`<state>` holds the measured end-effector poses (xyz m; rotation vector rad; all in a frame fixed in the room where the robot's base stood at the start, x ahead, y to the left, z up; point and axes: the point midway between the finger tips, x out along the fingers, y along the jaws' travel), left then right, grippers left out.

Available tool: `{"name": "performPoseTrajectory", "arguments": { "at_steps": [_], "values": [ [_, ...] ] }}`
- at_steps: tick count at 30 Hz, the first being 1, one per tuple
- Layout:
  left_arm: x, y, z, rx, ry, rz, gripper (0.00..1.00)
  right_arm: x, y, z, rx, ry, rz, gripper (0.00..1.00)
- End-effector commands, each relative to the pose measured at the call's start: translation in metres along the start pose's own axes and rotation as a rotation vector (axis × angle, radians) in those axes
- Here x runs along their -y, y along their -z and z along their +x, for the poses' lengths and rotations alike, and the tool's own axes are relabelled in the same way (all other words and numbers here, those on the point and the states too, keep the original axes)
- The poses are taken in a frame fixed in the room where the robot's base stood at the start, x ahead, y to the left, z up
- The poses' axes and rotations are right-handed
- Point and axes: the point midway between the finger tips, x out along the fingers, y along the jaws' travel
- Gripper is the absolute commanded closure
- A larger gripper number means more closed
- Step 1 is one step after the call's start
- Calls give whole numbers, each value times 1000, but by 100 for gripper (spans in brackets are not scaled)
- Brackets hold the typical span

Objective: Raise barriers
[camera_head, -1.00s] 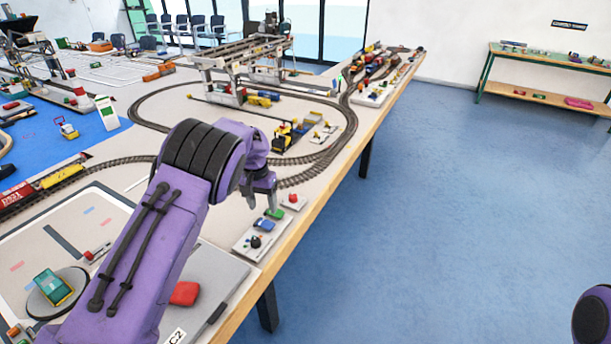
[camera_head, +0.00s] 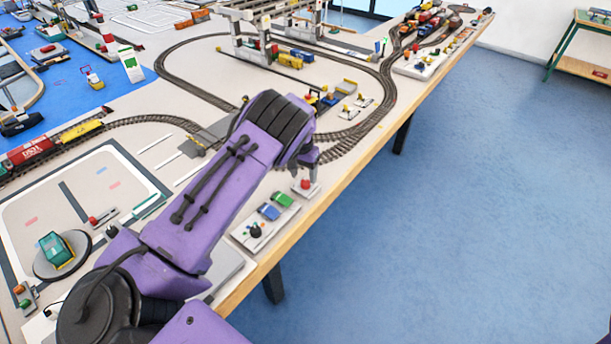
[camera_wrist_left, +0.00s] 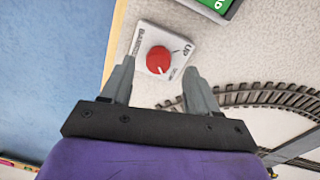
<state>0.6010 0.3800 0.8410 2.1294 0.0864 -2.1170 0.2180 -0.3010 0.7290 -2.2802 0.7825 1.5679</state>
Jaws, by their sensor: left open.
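A red round knob (camera_wrist_left: 159,60) with a white pointer line sits on a small white plate (camera_wrist_left: 146,39) marked "UP" and, partly readable, "BARRIERS". In the head view the red knob (camera_head: 305,184) is near the table's front edge. My left gripper (camera_wrist_left: 158,84) is open and empty, its two fingers pointing towards the knob from either side in the wrist view. In the head view my left gripper (camera_head: 309,158) is just beyond the knob, seen partly behind the arm. I cannot tell whether it touches the plate. The barriers cannot be made out clearly. My right gripper is not in view.
Curved model track (camera_head: 350,132) runs behind my gripper. A gantry crane (camera_head: 262,20) stands farther back. Open blue floor (camera_head: 430,240) lies right of the table.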

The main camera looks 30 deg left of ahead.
Motion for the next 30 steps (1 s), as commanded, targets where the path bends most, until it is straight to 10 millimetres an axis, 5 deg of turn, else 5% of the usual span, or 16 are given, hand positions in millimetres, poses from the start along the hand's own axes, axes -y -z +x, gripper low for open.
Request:
{"name": "performPoseTrajectory", "arguments": {
  "at_steps": [6, 14, 19, 20, 30],
  "values": [
    [-1, 0, 26, 0, 1, 3, 40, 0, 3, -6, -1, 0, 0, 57],
    [-2, 1, 29, -1, 0, 4, 40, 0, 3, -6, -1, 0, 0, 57],
    [-2, 1, 29, 0, 0, 4, 92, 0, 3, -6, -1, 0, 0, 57],
    [-2, 1, 29, 0, 0, 4, 96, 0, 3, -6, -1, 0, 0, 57],
    [-2, 1, 29, -3, -1, -36, 96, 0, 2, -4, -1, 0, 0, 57]
  ]
}}
